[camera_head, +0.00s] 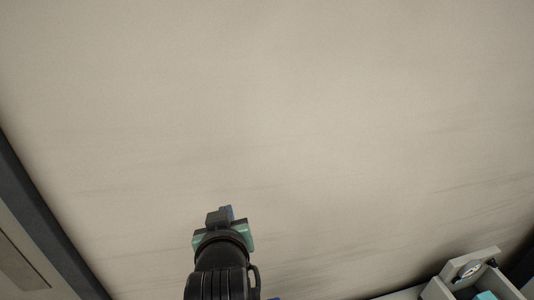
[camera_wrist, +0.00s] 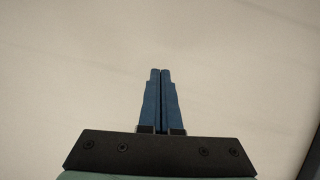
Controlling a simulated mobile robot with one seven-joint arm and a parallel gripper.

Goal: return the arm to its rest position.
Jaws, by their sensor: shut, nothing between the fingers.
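My gripper (camera_wrist: 161,72) shows in the wrist view with its two blue fingers side by side and touching, shut and empty. Behind the fingers is the dark mounting plate with several screws. In the head view my gripper (camera_head: 230,209) is at the lower middle, at the end of my black arm. Its fingers are mostly hidden there by the wrist. It is in front of a plain pale surface and no object is at its tips.
At the lower right of the head view is a grey open box (camera_head: 470,263) holding a round item and teal pieces. A dark edge (camera_head: 45,215) runs down the left side. The pale surface (camera_head: 270,90) between is clear.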

